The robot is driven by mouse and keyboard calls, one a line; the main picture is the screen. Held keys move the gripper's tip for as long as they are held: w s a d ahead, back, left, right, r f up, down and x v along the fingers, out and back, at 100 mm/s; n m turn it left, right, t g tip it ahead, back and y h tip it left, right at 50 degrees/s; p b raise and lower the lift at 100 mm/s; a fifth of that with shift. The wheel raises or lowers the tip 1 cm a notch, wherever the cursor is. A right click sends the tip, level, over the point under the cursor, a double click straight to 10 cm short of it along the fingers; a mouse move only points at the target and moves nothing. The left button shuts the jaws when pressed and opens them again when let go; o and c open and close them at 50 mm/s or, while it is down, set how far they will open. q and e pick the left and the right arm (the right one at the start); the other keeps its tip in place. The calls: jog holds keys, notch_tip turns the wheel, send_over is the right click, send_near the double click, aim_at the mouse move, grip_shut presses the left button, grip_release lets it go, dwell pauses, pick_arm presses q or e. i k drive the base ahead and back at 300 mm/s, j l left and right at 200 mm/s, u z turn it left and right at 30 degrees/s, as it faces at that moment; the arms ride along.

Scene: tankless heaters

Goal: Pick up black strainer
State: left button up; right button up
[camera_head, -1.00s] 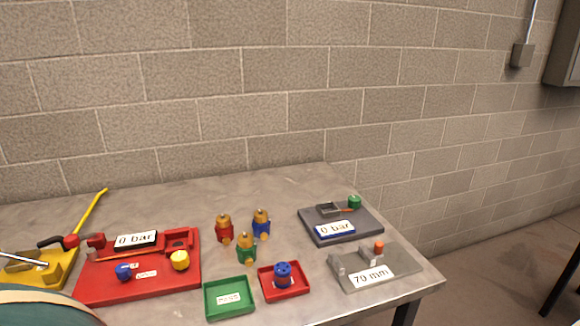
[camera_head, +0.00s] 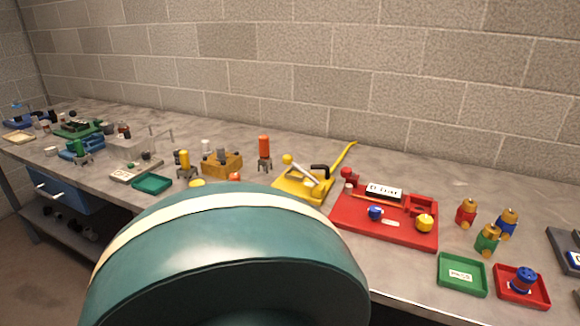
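I cannot make out for certain which thing is the black strainer. Several small dark pieces stand at the left part of the workbench (camera_head: 330,150), among them a dark piece (camera_head: 123,129) beside a green fixture. They are too small to tell apart. Neither of my grippers is in view.
A large dark green rounded thing with a cream band (camera_head: 225,255) blocks the front middle. A yellow fixture (camera_head: 303,186), a red board (camera_head: 385,228), a green tray (camera_head: 462,276) and a red tray (camera_head: 522,286) lie at right. A blue drawer (camera_head: 60,189) is under the bench.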

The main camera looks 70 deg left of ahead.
aim_at(175, 153)
jog(key=u, duration=0.4)
jog(key=k+u, duration=0.15)
jog(key=u, duration=0.25)
jog(key=j+u, duration=0.1)
jog(key=u, duration=1.25)
